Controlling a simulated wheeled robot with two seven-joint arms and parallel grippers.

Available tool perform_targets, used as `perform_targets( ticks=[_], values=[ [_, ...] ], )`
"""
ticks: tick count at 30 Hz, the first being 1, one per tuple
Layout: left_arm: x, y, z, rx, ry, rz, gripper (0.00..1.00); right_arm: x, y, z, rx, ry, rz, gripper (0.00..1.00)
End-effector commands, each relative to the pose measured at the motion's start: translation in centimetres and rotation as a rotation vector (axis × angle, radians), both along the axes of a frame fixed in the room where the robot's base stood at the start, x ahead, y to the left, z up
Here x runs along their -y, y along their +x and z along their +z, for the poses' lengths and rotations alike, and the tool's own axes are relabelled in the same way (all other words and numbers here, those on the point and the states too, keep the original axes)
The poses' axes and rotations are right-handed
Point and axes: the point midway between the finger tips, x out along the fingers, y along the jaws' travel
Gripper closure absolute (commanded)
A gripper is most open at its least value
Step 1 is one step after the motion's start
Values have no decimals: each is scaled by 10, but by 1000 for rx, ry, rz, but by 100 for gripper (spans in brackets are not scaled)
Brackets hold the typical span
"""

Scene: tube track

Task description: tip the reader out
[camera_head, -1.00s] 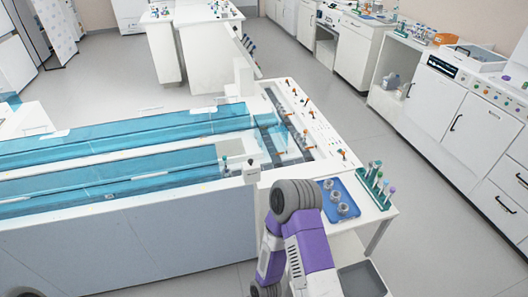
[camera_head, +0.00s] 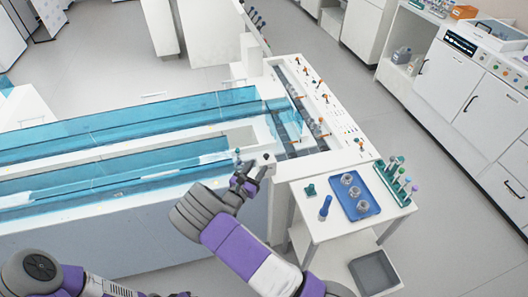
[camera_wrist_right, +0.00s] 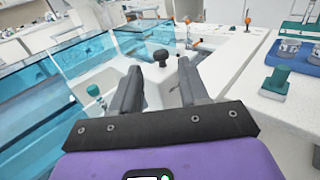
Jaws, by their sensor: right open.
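My right gripper (camera_head: 246,179) is at the front right corner of the blue-covered tube track, by a white end block (camera_head: 265,161). In the right wrist view the gripper (camera_wrist_right: 158,76) is open, with nothing between its fingers. A black knob (camera_wrist_right: 161,57) stands just beyond the fingertips, between them in the picture; I see no contact. A teal knob (camera_wrist_right: 94,91) is left of the left finger, and it also shows in the head view (camera_head: 238,153). I cannot tell for sure which part is the reader. My left gripper is not in view.
A side table right of the track holds a blue tray (camera_head: 363,206) with several round pieces, a green tube rack (camera_head: 391,178), a blue cylinder (camera_head: 325,207) and a small green piece (camera_head: 310,190). Clear blue covers (camera_head: 110,176) run along the track, left of the gripper.

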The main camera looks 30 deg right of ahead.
Motion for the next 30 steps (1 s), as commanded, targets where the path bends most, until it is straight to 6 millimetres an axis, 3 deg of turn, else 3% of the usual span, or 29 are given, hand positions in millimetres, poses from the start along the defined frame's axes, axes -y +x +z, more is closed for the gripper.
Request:
perform_targets(
  ticks=[5,18,28,30],
  values=[
    [0,0,-2,0,0,0,57,8,6,0,3,-3,1,56],
    [0,0,-9,0,0,0,57,60,37,0,1,1,0,56],
    [0,0,-9,0,0,0,57,64,40,0,0,0,1,56],
    [0,0,-9,0,0,0,57,64,40,0,0,0,0,63]
  ],
)
